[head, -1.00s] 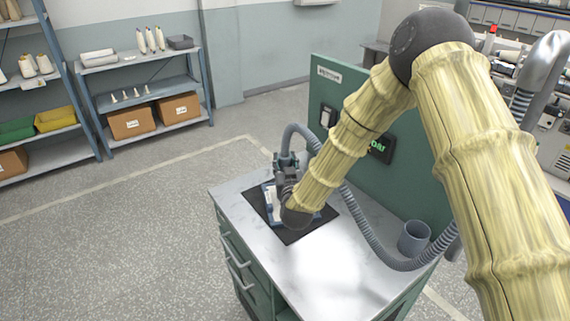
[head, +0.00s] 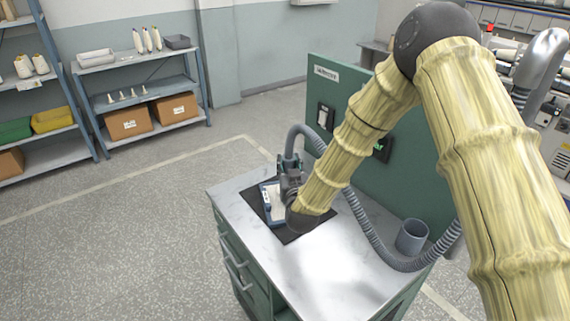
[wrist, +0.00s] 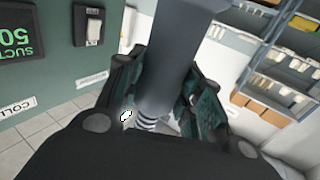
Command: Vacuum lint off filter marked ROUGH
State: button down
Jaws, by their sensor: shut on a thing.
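My gripper (head: 291,180) is shut on the grey vacuum hose's nozzle, over the workbench. In the wrist view the grey nozzle (wrist: 165,70) stands between the two dark fingers, with the ribbed hose (wrist: 148,122) beyond it. The hose (head: 365,225) loops from the gripper down to the bench's right side. Under the gripper, a blue-framed filter with a pale face (head: 268,208) lies on a black mat (head: 288,236). The gripper and arm hide much of the filter, and I cannot read any mark on it. I cannot tell whether the nozzle touches it.
A grey cup-like holder (head: 411,237) stands at the bench's right. A green panel (head: 335,85) rises behind the bench (head: 235,195), with a switch (head: 325,117) and a partly hidden display. The front of the benchtop is clear. Shelves (head: 150,85) stand at the far left.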

jog(key=shift+s+d, duration=0.45)
jog(key=shift+d, duration=0.25)
jog(key=shift+s+d, duration=0.4)
jog(key=shift+d, duration=0.25)
jog(key=shift+s+d, duration=0.45)
jog(key=shift+d, duration=0.25)
jog(key=w+a+b, duration=0.3)
jog(key=w+a, duration=0.3)
jog(key=w, duration=0.2)
jog(key=shift+w+a, duration=0.25)
jog(key=shift+a, duration=0.05)
dwell(1.0)
jog(key=shift+d, duration=0.2)
dwell(0.7)
jog(key=d, duration=0.1)
jog(key=w+d+b, duration=0.1)
jog(key=d, duration=0.1)
jog(key=shift+w+d, duration=0.25)
jog(key=shift+d, duration=0.05)
dwell(0.4)
jog(key=shift+s, duration=0.1)
dwell(0.7)
